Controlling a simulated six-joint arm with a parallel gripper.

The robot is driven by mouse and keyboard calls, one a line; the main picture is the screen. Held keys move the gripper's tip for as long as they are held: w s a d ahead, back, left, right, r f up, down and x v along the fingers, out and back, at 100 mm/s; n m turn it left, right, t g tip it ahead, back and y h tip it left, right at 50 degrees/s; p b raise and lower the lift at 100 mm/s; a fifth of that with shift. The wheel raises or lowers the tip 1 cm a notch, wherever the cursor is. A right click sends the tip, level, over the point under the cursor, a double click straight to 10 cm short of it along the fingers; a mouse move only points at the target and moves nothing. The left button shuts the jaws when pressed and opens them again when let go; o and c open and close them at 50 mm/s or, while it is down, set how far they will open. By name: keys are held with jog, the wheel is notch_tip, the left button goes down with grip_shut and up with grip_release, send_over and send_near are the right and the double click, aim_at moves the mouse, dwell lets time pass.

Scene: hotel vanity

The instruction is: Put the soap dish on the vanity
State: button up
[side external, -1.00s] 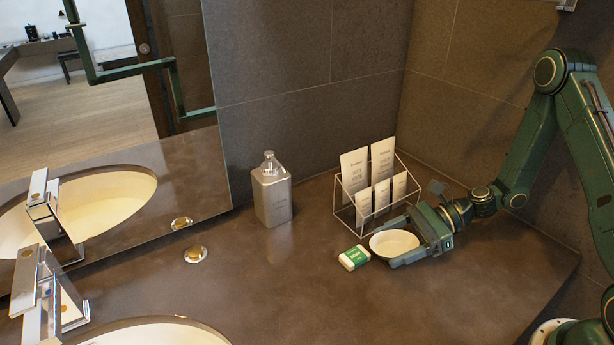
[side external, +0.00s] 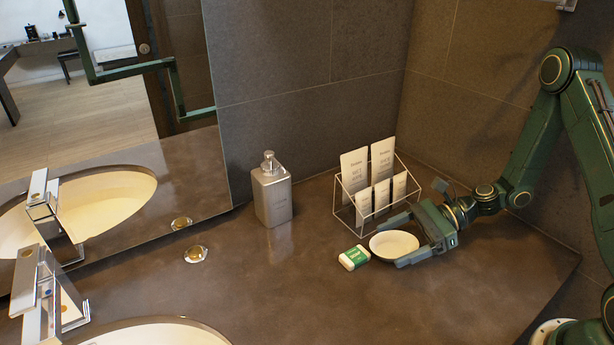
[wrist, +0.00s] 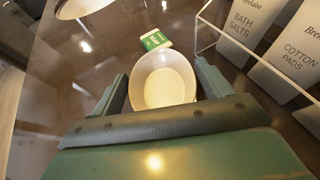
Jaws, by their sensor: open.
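The soap dish (side external: 394,244) is a small white oval bowl, upright on the brown vanity top (side external: 300,290). My gripper (side external: 405,240) is open, low over the counter, with one finger on each side of the dish's near part. In the wrist view the dish (wrist: 162,84) lies between and ahead of the fingers (wrist: 161,85), its far part reaching past the tips. The left finger is very close to the rim; I cannot tell if it touches.
A green and white soap box (side external: 354,258) lies just left of the dish. A clear rack (side external: 362,215) with several packets stands behind it. A metal soap dispenser (side external: 272,190) and a brass-topped drain fitting (side external: 195,254) stand further left. The front counter is clear.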

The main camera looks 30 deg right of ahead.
jog(key=shift+v, duration=3.3)
